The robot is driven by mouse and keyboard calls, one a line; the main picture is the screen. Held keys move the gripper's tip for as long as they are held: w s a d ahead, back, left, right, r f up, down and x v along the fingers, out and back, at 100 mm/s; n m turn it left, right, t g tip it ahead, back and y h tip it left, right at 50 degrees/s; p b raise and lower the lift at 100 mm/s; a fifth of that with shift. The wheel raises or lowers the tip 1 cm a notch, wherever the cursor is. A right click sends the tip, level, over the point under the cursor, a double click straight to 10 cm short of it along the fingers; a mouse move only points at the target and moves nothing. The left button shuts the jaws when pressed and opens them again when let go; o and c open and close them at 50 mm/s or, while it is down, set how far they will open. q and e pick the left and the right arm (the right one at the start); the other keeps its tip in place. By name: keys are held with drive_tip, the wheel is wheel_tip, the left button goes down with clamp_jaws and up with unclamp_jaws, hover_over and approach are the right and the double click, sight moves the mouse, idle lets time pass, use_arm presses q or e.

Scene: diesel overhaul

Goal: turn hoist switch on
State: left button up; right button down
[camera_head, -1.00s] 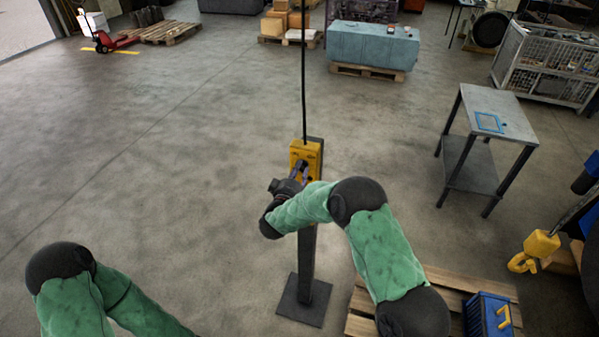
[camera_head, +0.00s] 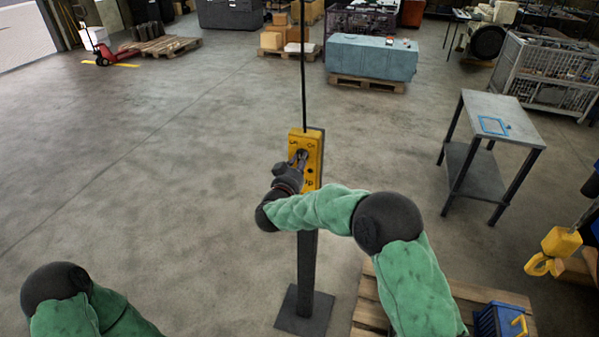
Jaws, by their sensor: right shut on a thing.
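The hoist switch box (camera_head: 314,146) is yellow, with a black cable rising from its top, and is mounted on a dark post (camera_head: 306,270) standing on a square base plate. My right gripper (camera_head: 298,160) is at the front left of the box, shut on the switch knob. The knob is mostly hidden by the fingers, so its exact angle cannot be read. Dark markings show on the box face beside the gripper. My left arm shows at the lower left, but its gripper is out of the picture.
A yellow crane hook (camera_head: 553,250) hangs at the right. A wooden pallet (camera_head: 368,300) with a blue crate (camera_head: 500,320) lies at the lower right. A grey metal table (camera_head: 503,115) stands to the right of the post. The floor left of the post is clear.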

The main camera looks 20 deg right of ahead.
drive_tip(key=shift+f+m+b, duration=0.15)
drive_tip(key=shift+m+b, duration=1.95)
drive_tip(key=shift+b, duration=0.2)
drive_tip(key=shift+f+m+b, duration=0.1)
drive_tip(key=shift+m+b, duration=2)
drive_tip(key=shift+b, duration=0.15)
drive_tip(key=c, duration=1)
unclamp_jaws()
drive_tip(key=shift+c, duration=0.2)
drive_tip(key=v, duration=1.2)
